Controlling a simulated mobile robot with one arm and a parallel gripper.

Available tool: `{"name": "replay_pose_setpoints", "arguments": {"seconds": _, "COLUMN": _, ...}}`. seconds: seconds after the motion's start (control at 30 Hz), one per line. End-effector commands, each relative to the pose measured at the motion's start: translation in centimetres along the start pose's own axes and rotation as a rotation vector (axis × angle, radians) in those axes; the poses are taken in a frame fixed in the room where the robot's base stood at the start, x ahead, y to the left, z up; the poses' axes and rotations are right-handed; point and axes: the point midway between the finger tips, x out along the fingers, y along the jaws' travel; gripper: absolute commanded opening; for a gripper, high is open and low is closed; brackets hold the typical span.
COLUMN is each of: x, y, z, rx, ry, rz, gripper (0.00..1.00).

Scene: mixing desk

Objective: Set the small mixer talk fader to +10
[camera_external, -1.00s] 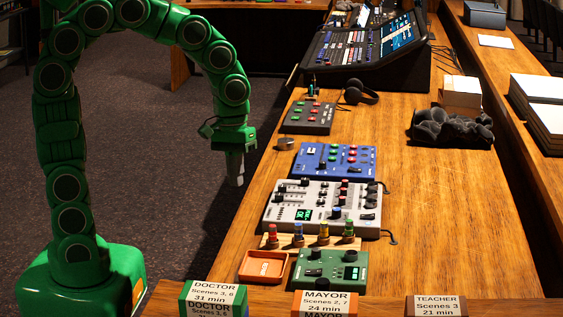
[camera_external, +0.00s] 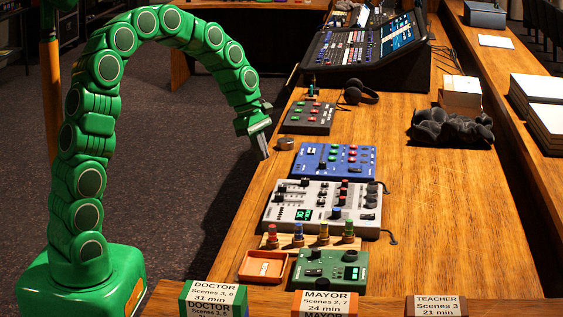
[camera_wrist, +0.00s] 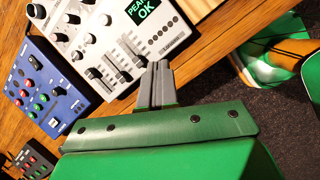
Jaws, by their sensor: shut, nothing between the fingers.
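The small mixer is probably the white-grey unit (camera_external: 300,208) on the desk, with knobs, slider faders and a green display. It also shows in the wrist view (camera_wrist: 165,50), where the display reads "PEAK OK". Several dark fader caps (camera_wrist: 94,73) sit along its near part in that view. I cannot read which fader is the talk one. My gripper (camera_external: 264,156) is shut and empty, above the desk's left edge, beyond the white mixer and apart from it. In the wrist view my gripper's fingers (camera_wrist: 158,68) overlap the near edge of the mixer in the picture.
A blue unit (camera_external: 333,160) stands behind the white mixer, and a dark button box (camera_external: 308,118) beyond it. A small round metal knob (camera_external: 286,144) lies near the desk edge. An orange tray (camera_external: 263,266) and a green box (camera_external: 330,270) are in front.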

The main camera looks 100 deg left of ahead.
Motion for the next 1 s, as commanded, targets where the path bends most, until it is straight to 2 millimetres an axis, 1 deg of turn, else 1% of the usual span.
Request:
{"name": "replay_pose_setpoints", "arguments": {"seconds": 0.03, "x": 0.1, "y": 1.1, "z": -1.8, "rx": -0.070, "ry": -0.003, "rz": 0.013, "gripper": 0.00}}
{"name": "replay_pose_setpoints", "arguments": {"seconds": 0.2, "x": 0.4, "y": 4.0, "z": -7.2, "rx": -0.292, "ry": -0.014, "rz": 0.053, "gripper": 0.00}}
{"name": "replay_pose_setpoints", "arguments": {"seconds": 0.3, "x": 0.2, "y": 5.2, "z": -9.8, "rx": -0.394, "ry": -0.021, "rz": 0.077, "gripper": 0.00}}
{"name": "replay_pose_setpoints", "arguments": {"seconds": 0.4, "x": 0.3, "y": 6.0, "z": -11.8, "rx": -0.467, "ry": -0.026, "rz": 0.091, "gripper": 0.00}}
{"name": "replay_pose_setpoints", "arguments": {"seconds": 0.5, "x": 0.3, "y": 6.3, "z": -12.9, "rx": -0.510, "ry": -0.028, "rz": 0.099, "gripper": 0.00}}
{"name": "replay_pose_setpoints", "arguments": {"seconds": 0.6, "x": 0.4, "y": 6.5, "z": -13.4, "rx": -0.529, "ry": -0.029, "rz": 0.102, "gripper": 0.00}}
{"name": "replay_pose_setpoints", "arguments": {"seconds": 1.0, "x": 0.6, "y": 6.5, "z": -13.3, "rx": -0.529, "ry": -0.030, "rz": 0.102, "gripper": 0.00}}
